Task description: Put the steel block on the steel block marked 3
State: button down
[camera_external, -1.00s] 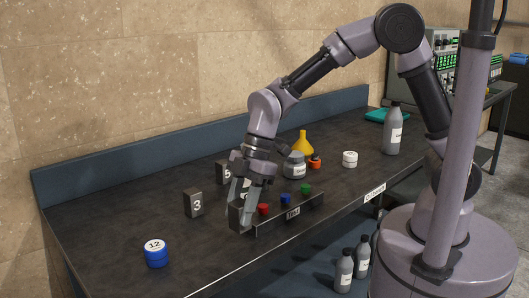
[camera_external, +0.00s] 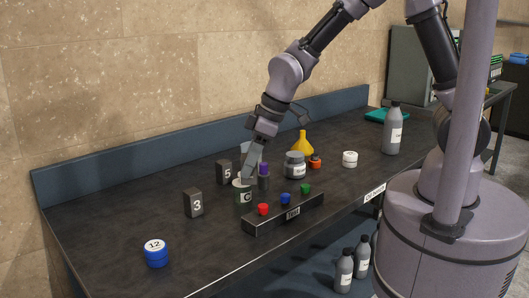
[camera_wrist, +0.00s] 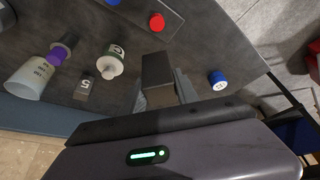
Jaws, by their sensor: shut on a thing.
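My gripper (camera_external: 252,172) is shut on the steel block, a plain dark block (camera_wrist: 158,78) that shows in the wrist view beside a grey finger. In the external view the held block is hard to make out behind the fingers. My gripper is raised over the bench, tilted, above and to the right of the steel block marked 3 (camera_external: 194,203). That block stands upright on the bench with nothing on top. I cannot make it out in the wrist view.
A block marked 5 (camera_external: 224,172), a jar marked C (camera_external: 243,192) and a purple-capped bottle (camera_external: 264,178) stand near my gripper. A dark bar (camera_external: 290,216) with coloured knobs lies right. The bench around block 3 is mostly clear.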

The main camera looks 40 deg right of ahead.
jog(key=shift+w+a+r, duration=0.1)
jog(key=shift+w+r, duration=0.05)
jog(key=shift+w, duration=0.2)
jog(key=w+a, duration=0.2)
jog(key=w, duration=0.2)
jog(key=w+a+f, duration=0.1)
jog(key=w+a, duration=0.2)
jog(key=w, duration=0.2)
jog(key=w+a, duration=0.3)
jog(key=w, duration=0.1)
jog(key=shift+w+a+f+b, duration=0.15)
jog(key=shift+f+b, duration=0.15)
notch_tip(320, 180, down, 4)
jog(key=shift+r+b, duration=0.1)
jog(key=shift+b, duration=0.65)
jog(key=shift+r, duration=0.15)
jog(key=c, duration=0.9)
grip_release()
jog(key=shift+f, duration=0.2)
